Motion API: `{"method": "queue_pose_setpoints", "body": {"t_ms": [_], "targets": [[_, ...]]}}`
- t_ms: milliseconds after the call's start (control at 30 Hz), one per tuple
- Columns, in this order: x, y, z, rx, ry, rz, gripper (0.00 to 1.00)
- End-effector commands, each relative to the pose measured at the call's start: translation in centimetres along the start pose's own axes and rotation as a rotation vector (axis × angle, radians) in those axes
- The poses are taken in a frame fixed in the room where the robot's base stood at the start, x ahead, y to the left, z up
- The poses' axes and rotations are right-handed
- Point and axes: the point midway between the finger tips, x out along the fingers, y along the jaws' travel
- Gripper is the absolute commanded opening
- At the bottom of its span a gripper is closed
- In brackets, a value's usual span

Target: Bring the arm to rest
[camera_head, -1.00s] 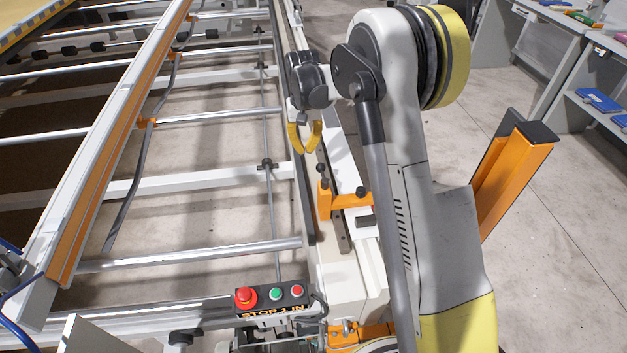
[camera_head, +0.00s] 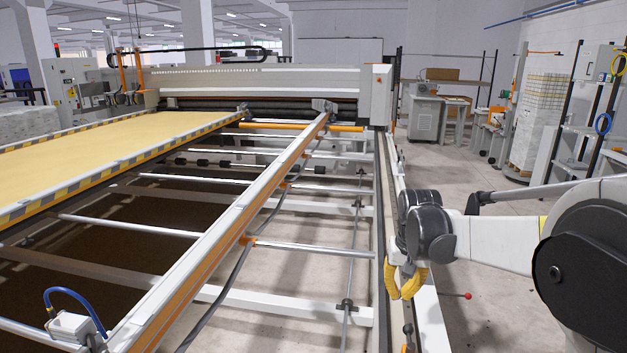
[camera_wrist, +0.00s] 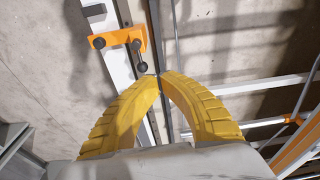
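My gripper (camera_head: 402,295) hangs at the end of my arm at the right of the head view, beside the long rail of the gantry frame. Its two yellow fingers point downward. In the wrist view the curved fingers of my gripper (camera_wrist: 159,76) come together at the tips, with nothing held between them. The frame rail and floor show through the gap behind the tips. My arm reaches in from the right edge of the head view, its forearm roughly level.
The quilting frame has a long orange-edged beam (camera_head: 225,235) and cross bars. A yellow quilt surface (camera_head: 110,150) lies at left. An orange bracket with black knobs (camera_wrist: 118,38) sits on the rail below my gripper. Open floor (camera_head: 500,260) lies to the right.

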Motion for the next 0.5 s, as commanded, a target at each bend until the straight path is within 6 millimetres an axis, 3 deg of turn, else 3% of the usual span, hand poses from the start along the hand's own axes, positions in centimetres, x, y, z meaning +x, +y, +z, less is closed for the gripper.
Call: {"method": "queue_pose_setpoints", "body": {"t_ms": [33, 200, 333, 500], "targets": [[-1.6, 0.0, 1.6, -0.009, 0.027, -0.003, 0.00], [-5.9, 0.0, 6.4, -0.040, 0.125, -0.014, 0.00], [-8.0, 0.1, 10.4, -0.063, 0.198, -0.021, 0.00], [-9.3, 0.4, 16.0, -0.093, 0.295, -0.030, 0.00]]}}
